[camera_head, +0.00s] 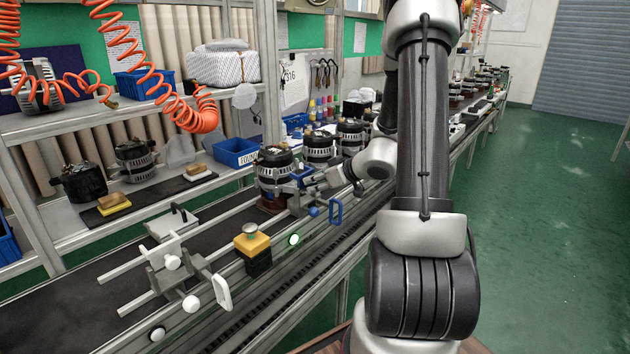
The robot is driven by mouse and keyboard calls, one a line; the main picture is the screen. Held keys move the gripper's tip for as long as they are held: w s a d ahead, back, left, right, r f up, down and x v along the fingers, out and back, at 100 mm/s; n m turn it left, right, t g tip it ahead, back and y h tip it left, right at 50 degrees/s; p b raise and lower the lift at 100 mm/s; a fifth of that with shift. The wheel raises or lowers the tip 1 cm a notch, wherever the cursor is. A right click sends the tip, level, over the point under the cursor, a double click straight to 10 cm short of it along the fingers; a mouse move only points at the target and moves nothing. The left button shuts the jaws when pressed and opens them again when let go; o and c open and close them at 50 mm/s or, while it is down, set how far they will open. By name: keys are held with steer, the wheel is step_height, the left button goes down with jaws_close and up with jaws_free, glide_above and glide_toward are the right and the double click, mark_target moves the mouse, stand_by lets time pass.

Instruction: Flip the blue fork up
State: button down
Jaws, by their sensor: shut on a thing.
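The blue fork (302,173) is beside the nearest alternator (273,170) on the line, in the middle of the head view. My gripper (310,181) is at the fork, reaching in from the right, with its fingers closed on it. The fingers and the alternator partly hide the fork, so its exact tilt is hard to tell. A blue loop handle (335,211) and a blue knob (315,211) belong to the same fixture and stand just below and right of my gripper, apart from the fingers.
A similar white fixture (168,262) stands at the front left. A yellow box with a push button (251,242) and a green-lit button (294,239) are on the near rail. More alternators (319,148) line up behind. Shelves fill the left; green floor (540,170) is open on the right.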

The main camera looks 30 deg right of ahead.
steer(key=shift+s+f+t, duration=0.15)
steer(key=shift+f+t, duration=0.15)
stand_by(0.4)
steer(key=c, duration=1.2)
jaws_free()
steer(key=shift+d, duration=0.1)
steer(key=shift+o, duration=0.2)
steer(key=shift+r, duration=0.1)
steer(key=shift+s+d+r, duration=0.15)
steer(key=shift+s+r, duration=0.05)
steer(key=shift+s, duration=0.1)
steer(key=v, duration=1.1)
steer(key=shift+s+f, duration=0.1)
steer(key=shift+f, duration=0.05)
